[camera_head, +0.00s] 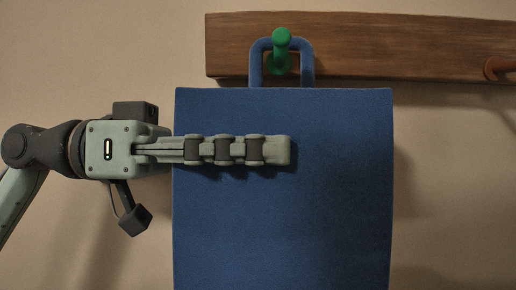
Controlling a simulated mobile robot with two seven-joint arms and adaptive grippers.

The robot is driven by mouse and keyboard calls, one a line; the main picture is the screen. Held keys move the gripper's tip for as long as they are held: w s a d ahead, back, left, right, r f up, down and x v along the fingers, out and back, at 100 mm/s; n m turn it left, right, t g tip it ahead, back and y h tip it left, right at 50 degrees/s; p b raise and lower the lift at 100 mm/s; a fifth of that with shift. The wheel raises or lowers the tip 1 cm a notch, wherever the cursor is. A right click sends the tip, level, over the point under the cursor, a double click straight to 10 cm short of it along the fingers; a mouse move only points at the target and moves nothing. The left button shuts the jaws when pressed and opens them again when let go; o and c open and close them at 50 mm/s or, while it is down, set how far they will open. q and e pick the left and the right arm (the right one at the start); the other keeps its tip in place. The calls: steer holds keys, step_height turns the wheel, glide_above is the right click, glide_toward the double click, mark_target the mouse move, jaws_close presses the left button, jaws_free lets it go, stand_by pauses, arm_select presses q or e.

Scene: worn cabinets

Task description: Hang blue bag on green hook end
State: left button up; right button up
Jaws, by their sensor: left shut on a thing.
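The blue bag (335,200) is upright in front of the wall, its loop handle (307,65) sticking up from its top edge. The green hook (281,38) is on the wooden rail. Its knob end shows in front of the top bar of the handle, and its lower part shows inside the loop. I cannot tell whether the handle rests on the hook. My left gripper (282,150) reaches in from the left and is shut on the bag's upper left part. One finger lies across the bag's front; the other is hidden. My right gripper is out of view.
The wooden rail (400,48) runs along the wall at the top, reaching the right edge. A brown-orange hook (498,67) sticks out of it at the far right. The wall (450,180) right of the bag is bare.

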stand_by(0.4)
arm_select(q)
steer(key=o, duration=1.6)
steer(key=shift+c, duration=0.2)
